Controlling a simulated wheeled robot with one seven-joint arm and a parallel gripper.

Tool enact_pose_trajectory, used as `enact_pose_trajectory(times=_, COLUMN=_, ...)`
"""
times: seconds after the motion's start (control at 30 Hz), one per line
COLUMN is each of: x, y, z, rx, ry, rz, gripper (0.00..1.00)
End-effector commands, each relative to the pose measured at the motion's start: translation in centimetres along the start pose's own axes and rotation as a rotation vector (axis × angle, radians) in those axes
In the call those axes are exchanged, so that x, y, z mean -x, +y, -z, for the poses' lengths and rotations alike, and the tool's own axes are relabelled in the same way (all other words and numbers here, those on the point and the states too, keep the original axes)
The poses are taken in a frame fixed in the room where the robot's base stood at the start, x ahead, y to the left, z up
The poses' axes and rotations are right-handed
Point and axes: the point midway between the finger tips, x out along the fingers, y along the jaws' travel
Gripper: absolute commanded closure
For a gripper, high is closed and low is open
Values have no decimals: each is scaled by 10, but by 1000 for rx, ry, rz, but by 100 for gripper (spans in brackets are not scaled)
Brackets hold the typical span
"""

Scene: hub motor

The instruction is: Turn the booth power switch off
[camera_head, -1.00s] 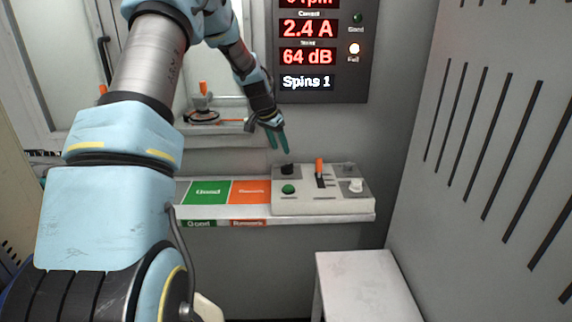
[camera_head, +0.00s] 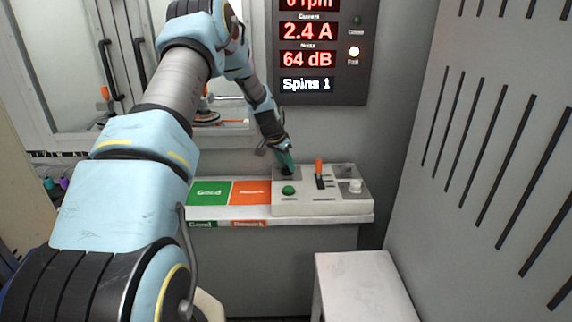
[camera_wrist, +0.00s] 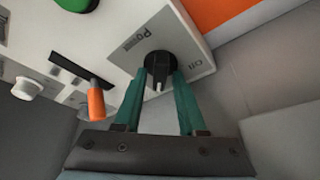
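The power switch is a round black knob (camera_wrist: 159,67) on the light grey control box (camera_head: 322,206). A partly hidden label beginning "Po" is beside it in the wrist view, and its pale pointer mark faces the gripper. My gripper (camera_head: 285,163) is lowered over the box's back left corner and hides the knob in the head view. In the wrist view my gripper's (camera_wrist: 161,72) two green fingers are apart, with the knob between their tips. I cannot tell whether they touch it.
The box also carries a green button (camera_head: 288,190), an orange-tipped lever (camera_head: 319,168) and a white knob (camera_head: 355,186). Green and orange pads (camera_head: 250,192) lie left on the shelf. A display panel (camera_head: 322,60) hangs above; a grey stool (camera_head: 355,285) stands below.

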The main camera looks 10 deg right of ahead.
Motion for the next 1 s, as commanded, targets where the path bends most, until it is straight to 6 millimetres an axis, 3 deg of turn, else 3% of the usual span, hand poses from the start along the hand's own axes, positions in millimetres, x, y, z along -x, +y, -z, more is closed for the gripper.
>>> enact_pose_trajectory(times=0.03, x=0, y=0, z=0, rx=0, ry=0, rz=0, gripper=67)
enact_pose_trajectory(times=0.33, x=0, y=0, z=0, rx=0, ry=0, rz=0, gripper=100)
enact_pose_trajectory(times=1.0, x=0, y=1, z=0, rx=55, ry=0, rz=26, gripper=100)
